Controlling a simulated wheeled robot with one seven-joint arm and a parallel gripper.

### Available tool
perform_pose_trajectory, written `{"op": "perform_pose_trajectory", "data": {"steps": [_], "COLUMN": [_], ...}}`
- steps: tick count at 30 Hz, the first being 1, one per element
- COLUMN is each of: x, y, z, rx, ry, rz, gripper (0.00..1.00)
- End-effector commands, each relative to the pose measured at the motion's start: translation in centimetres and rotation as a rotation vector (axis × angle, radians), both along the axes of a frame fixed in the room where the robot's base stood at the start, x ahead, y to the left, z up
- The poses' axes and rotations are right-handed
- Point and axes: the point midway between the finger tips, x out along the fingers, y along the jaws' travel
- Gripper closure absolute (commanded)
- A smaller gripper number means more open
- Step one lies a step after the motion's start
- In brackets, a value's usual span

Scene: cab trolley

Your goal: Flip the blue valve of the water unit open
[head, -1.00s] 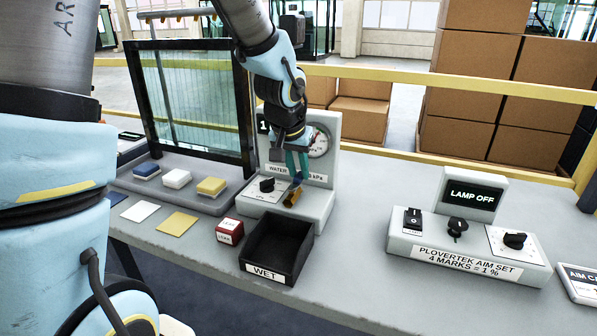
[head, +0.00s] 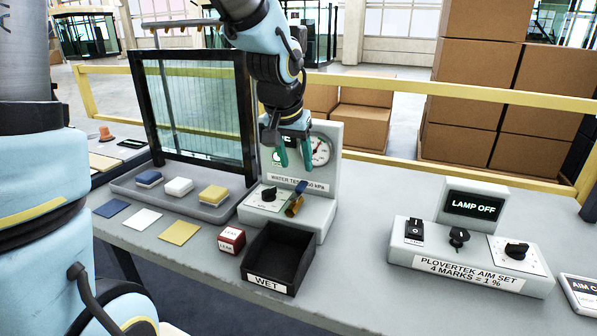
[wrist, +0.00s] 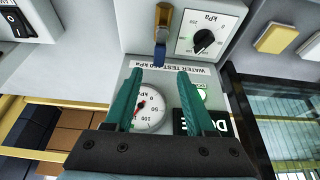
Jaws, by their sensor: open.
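The white water unit (head: 322,208) stands on the bench with a brass valve on its base. The valve's blue lever (head: 301,187) points back toward the upright panel. In the wrist view the blue lever (wrist: 160,54) lies in line with the brass body (wrist: 163,20). My gripper (head: 294,155) hangs above and behind the valve, in front of the panel. Its teal fingers are apart and empty. In the wrist view the fingertips (wrist: 160,72) are on either side of the lever's end line, with no visible contact.
A black kPa knob (head: 268,194) sits left of the valve. The black WET bin (head: 272,284) and a red block (head: 231,239) stand in front. A tray (head: 207,212) with sponges lies left. The aim set (head: 470,268) stands right, with clear bench between.

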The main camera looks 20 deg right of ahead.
Motion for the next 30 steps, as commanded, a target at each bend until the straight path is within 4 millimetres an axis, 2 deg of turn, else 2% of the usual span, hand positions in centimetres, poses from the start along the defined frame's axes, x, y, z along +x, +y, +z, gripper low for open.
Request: {"op": "perform_pose_trajectory", "data": {"steps": [1,3,8,19,22,23,26,30], "x": [-0.2,-0.5,-1.0,-1.2,-0.9,-0.7,0.3,0.8], "y": [0.2,0.5,1.0,1.1,1.9,2.6,6.6,15.0], "z": [1.1,2.1,3.5,3.9,3.6,3.4,2.3,-0.2], "rx": [-0.003,-0.003,-0.001,-0.001,0.005,0.009,0.031,0.068], "ry": [-0.004,-0.003,-0.002,0.001,0.006,0.01,0.036,0.099], "rz": [0.002,0.002,0.001,0.0,0.017,0.031,0.115,0.295], "gripper": [0.45,0.45,0.45,0.45,0.45,0.45,0.45,0.45]}}
